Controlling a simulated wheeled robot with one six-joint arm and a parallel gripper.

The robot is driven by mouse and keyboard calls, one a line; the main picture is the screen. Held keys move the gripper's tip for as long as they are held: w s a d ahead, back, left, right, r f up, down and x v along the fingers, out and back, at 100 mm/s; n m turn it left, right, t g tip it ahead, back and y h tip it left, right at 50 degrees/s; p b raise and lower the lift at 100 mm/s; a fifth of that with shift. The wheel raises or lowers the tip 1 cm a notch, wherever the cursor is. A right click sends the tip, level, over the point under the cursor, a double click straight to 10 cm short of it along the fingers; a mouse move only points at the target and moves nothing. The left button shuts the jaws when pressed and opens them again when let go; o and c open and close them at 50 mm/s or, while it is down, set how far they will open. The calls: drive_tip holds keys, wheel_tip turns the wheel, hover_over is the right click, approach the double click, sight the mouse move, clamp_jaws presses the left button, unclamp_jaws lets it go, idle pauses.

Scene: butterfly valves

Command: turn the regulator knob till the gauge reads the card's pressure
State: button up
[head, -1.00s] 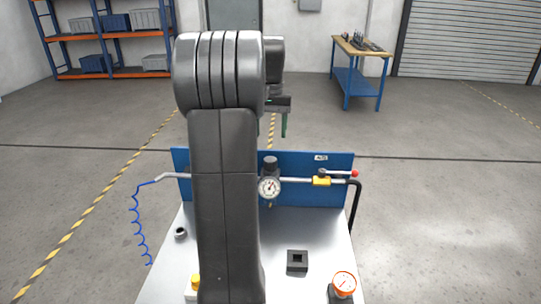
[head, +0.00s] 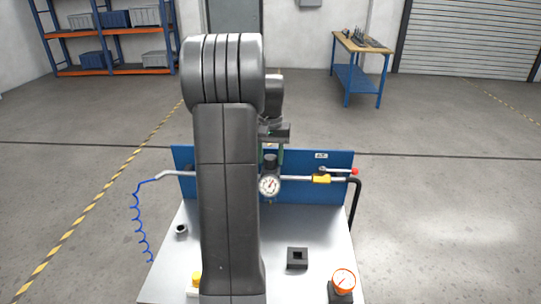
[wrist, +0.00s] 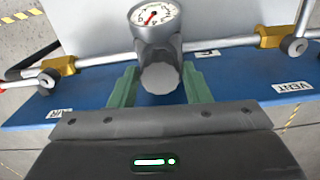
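The regulator knob (wrist: 160,76) is a dark grey faceted cap below the gauge in the wrist view. My gripper (wrist: 160,88) has one green finger on each side of it. The fingers look apart from the knob's sides, the right one very close; contact cannot be told. In the head view my gripper (head: 271,157) is over the knob at the blue panel. The round white gauge (head: 270,186) sits just below, and also shows in the wrist view (wrist: 155,16) with a red needle; its exact reading is too small to tell. I cannot make out a pressure card.
A pipe runs along the blue panel (head: 335,190), with a yellow valve (head: 321,180) and red-tipped lever at right. A blue coiled hose (head: 138,225) hangs at left. The bench top holds a black square block (head: 297,259), an orange-rimmed gauge (head: 344,282) and a yellow button (head: 196,279).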

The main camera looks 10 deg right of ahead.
sight(270, 157)
drive_tip(key=c, duration=0.6)
drive_tip(key=shift+o, duration=0.2)
drive_tip(key=shift+m+p, duration=0.3)
drive_tip(key=shift+m, duration=0.3)
drive_tip(key=o, duration=1)
wheel_tip(270, 157, up, 14)
drive_tip(key=shift+b, duration=0.4)
drive_tip(key=shift+f, duration=0.1)
